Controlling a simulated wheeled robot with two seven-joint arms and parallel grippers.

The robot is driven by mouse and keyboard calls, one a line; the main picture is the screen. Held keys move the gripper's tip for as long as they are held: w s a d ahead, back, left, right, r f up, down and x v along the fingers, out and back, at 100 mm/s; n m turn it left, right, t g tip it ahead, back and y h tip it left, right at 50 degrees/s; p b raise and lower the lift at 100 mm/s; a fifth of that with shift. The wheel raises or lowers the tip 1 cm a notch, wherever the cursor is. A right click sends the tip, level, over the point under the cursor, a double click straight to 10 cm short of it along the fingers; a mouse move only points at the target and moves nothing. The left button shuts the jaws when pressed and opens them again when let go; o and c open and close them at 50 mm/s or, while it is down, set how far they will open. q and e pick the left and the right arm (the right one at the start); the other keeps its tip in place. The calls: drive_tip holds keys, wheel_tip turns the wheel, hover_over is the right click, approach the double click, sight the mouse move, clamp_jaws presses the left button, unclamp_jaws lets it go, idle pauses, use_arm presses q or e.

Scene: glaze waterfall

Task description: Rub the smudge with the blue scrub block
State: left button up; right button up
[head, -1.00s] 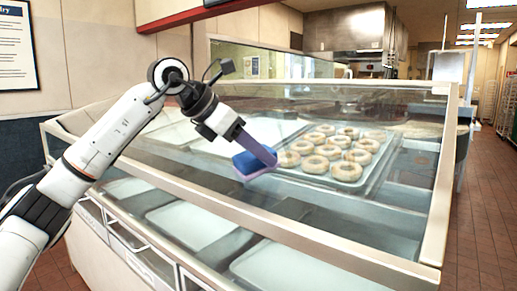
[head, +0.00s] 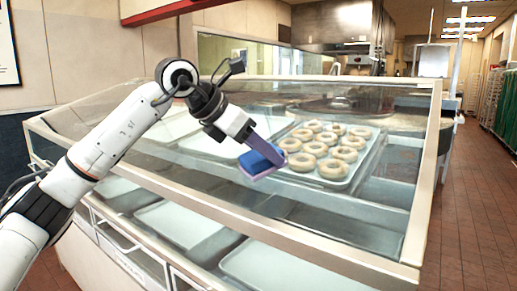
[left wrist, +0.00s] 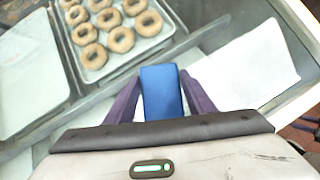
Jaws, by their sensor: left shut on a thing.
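The blue scrub block (head: 255,163) is held in my left gripper (head: 268,154), over the slanted glass top of the display case (head: 330,238). In the left wrist view the blue block (left wrist: 162,92) sits between the two purple fingers, which are shut on it. I cannot tell whether the block touches the glass or is a little above it. I cannot make out the smudge in either view; the block or gripper may hide it. My right gripper is not in view.
A tray of ring doughnuts (head: 333,183) lies under the glass, behind the block. Pale empty trays (head: 265,268) are on the lower shelf. The case has a pale metal frame (head: 428,200). Red-brown tiled floor (head: 477,215) is clear at the right.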

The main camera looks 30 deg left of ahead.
use_arm(q)
drive_tip(key=shift+s+d, duration=0.15)
drive_tip(key=shift+d, duration=1.5)
drive_tip(key=shift+s+d, duration=0.1)
drive_tip(key=shift+d, duration=1.5)
drive_tip(key=shift+s+d, duration=0.15)
drive_tip(key=shift+d, duration=1.7)
drive_tip(key=shift+a+f, duration=0.15)
drive_tip(key=shift+a, duration=1.65)
drive_tip(key=shift+w+a, duration=0.25)
drive_tip(key=shift+a, duration=0.65)
drive_tip(key=shift+w+a+p, duration=0.2)
drive_tip(key=shift+a+p, duration=0.5)
drive_tip(key=shift+a, duration=1.95)
drive_tip(key=shift+w+a+p, duration=0.1)
drive_tip(key=shift+a+p, duration=0.3)
drive_tip(key=shift+a, duration=1.2)
drive_tip(key=r+p, duration=0.1)
drive_tip(key=r, duration=0.1)
drive_tip(key=s+r+p, duration=0.1)
drive_tip(key=r+p, duration=0.2)
drive_tip(key=r, duration=0.1)
drive_tip(key=shift+s+p, duration=0.25)
drive_tip(key=shift+p, duration=0.15)
